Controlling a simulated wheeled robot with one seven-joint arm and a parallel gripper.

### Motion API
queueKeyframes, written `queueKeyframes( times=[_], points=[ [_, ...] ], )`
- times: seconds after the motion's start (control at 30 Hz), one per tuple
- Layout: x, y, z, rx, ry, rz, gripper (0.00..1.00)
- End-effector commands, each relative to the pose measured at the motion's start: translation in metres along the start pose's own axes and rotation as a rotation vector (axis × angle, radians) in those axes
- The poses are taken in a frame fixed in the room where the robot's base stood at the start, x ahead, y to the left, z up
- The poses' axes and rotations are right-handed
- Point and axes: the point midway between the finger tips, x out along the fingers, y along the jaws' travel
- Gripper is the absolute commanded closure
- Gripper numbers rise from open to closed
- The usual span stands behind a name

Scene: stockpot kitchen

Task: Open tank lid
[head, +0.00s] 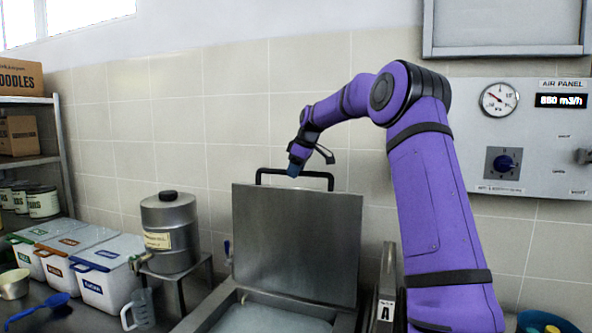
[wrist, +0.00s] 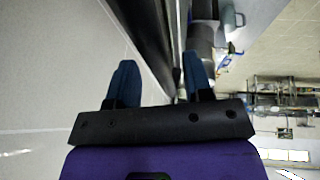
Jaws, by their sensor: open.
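The tank lid (head: 297,240) is a grey metal plate standing steeply raised at the back of the tank (head: 228,302). Its black bar handle (head: 322,175) runs along the top edge. Below it the tank is open, with pale contents (head: 268,319) showing. My gripper (head: 293,170) is at the handle's left half, fingers pointing down. In the wrist view my gripper (wrist: 162,78) has its two blue fingers apart. A dark bar-like shape passes between or behind them; I cannot tell whether they touch the handle.
A metal canister (head: 170,235) on a stand is left of the tank. White lidded bins (head: 104,278), a clear jug (head: 139,309) and a blue ladle (head: 40,310) are on the left counter. A tiled wall (head: 235,110) is close behind the lid. An air panel (head: 535,140) is at right.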

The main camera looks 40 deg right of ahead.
Motion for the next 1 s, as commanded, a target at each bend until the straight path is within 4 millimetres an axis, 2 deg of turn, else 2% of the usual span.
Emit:
queueKeyframes(
  times=[0.07, 0.27, 0.47, 0.57, 1.0],
  points=[
    [0.000, 0.000, 0.000, 0.000, 0.000, 0.000, 0.54],
    [0.000, 0.000, 0.000, 0.000, 0.000, 0.000, 1.00],
    [-0.001, -0.002, 0.000, -0.001, -0.001, 0.002, 1.00],
    [-0.002, -0.010, -0.002, -0.008, -0.002, 0.015, 1.00],
    [-0.007, -0.079, -0.005, -0.066, -0.003, 0.148, 1.00]
  ],
)
